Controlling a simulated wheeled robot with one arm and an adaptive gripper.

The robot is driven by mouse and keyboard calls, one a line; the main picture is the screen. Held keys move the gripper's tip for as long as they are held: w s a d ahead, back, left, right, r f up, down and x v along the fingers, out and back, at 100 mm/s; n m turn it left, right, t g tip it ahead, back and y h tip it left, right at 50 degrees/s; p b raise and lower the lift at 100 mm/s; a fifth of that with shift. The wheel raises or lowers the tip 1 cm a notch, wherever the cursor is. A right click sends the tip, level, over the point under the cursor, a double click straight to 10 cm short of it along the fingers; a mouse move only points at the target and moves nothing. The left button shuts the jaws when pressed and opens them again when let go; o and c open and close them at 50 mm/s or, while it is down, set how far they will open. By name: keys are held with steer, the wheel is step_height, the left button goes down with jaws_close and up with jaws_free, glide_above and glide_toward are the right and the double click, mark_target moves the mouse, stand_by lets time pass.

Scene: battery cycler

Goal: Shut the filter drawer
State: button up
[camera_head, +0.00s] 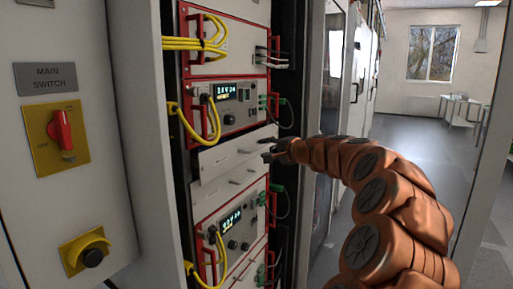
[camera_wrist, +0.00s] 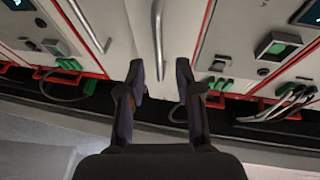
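Two plain pale panels with bar handles sit in the rack between the display modules: an upper one (camera_head: 215,160) and a lower one (camera_head: 212,194). Neither has a readable label, so I cannot tell for certain which is the filter drawer or how far it stands out. My gripper (camera_head: 265,149) is at the right end of the upper panel. A metal bar handle (camera_wrist: 158,38) lies just beyond the gap between the fingertips. I cannot tell whether they touch the panel.
Red-framed modules with displays (camera_head: 228,92) stand above and below the panels, with yellow cables (camera_head: 205,42) looping out at their left. A cabinet with a red main switch (camera_head: 62,130) stands at the left. Open floor (camera_head: 415,140) lies to the right.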

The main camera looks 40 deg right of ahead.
mark_target(259, 148)
steer(key=shift+w+d+f+p, duration=0.1)
steer(key=shift+w+f, duration=0.05)
steer(key=shift+w, duration=0.6)
steer(key=shift+w+d+f+p, duration=0.1)
steer(key=shift+w+f+p, duration=0.1)
steer(key=shift+w, duration=0.6)
steer(key=shift+w+d+f+p, duration=0.1)
steer(key=shift+w+f, duration=0.05)
steer(key=shift+w, duration=0.6)
jaws_close()
